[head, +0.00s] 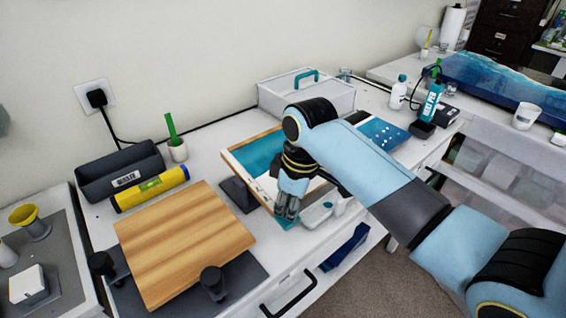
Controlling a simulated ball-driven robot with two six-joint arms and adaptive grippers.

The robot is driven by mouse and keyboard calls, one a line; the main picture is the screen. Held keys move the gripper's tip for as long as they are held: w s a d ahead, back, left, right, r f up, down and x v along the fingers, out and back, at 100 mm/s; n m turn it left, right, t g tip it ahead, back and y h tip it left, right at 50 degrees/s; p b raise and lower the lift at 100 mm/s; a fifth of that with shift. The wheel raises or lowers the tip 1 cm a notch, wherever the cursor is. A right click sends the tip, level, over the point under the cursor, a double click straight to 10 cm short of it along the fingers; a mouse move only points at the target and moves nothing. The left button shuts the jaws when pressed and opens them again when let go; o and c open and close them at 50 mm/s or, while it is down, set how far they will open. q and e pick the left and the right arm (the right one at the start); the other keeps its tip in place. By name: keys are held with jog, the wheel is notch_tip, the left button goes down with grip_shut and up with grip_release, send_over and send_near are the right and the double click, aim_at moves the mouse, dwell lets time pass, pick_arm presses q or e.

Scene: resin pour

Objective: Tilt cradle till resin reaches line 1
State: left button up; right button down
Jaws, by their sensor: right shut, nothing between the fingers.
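The cradle (236,151) is a wood-rimmed tray on a dark stand in the middle of the bench. Blue resin (262,152) covers its far left part, and a pale area shows nearer the front. Line 1 cannot be made out; my right arm hides much of the tray's right side. My right gripper (287,218) points down at the cradle's front edge, fingers shut with nothing between them. A small teal piece (285,224) shows just at the fingertips; I cannot tell whether they touch. My left gripper is not in view.
A wooden board (185,240) on a dark stand lies at left, with a yellow level (150,188) behind it. A white tray (322,212) sits right of the gripper.

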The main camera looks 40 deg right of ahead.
dwell(0.5)
notch_tip(320, 180, up, 3)
jog(key=p, duration=0.3)
jog(key=shift+f, duration=0.2)
jog(key=shift+r, duration=1.7)
